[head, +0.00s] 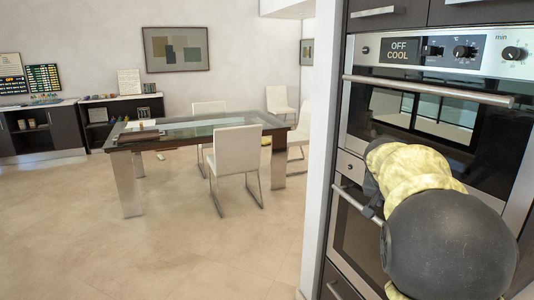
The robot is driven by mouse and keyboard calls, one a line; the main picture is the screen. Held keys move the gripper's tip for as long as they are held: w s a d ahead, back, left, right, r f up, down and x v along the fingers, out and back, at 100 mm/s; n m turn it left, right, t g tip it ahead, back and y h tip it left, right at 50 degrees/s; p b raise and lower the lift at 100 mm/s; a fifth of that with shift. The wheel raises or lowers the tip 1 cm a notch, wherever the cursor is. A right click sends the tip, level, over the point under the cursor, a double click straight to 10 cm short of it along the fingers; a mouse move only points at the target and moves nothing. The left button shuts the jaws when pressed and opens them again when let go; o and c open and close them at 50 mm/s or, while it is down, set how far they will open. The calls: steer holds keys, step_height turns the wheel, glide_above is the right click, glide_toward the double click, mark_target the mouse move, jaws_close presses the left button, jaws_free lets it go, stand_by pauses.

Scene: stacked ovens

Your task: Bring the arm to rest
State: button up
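My arm shows at the lower right of the head view, as a large dark grey rounded link with yellow parts behind it. It is in front of the stacked ovens and covers part of the upper oven (420,120) and the lower oven (355,235).
A white wall edge (319,150) stands left of the ovens. A glass-topped table (195,130) with white chairs (236,152) is farther left. Dark low cabinets (55,130) line the back wall. The tiled floor (120,250) at the front left is clear.

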steer(key=s+a+f+n+g+y, duration=0.2)
steer(key=s+a+f+n+y, duration=0.1)
steer(key=s+a+f, duration=0.7)
steer(key=s+a+f+n+g+y, duration=0.15)
steer(key=s+a+f+n, duration=0.35)
steer(key=s+f, duration=0.8)
step_height(320, 180, up, 15)
steer(key=s+a+m+p, duration=0.1)
steer(key=p, duration=1.3)
steer(key=shift+s+r+y, duration=0.15)
steer(key=shift+s+y, duration=0.05)
steer(key=shift+y, duration=0.15)
steer(key=shift+s, duration=0.1)
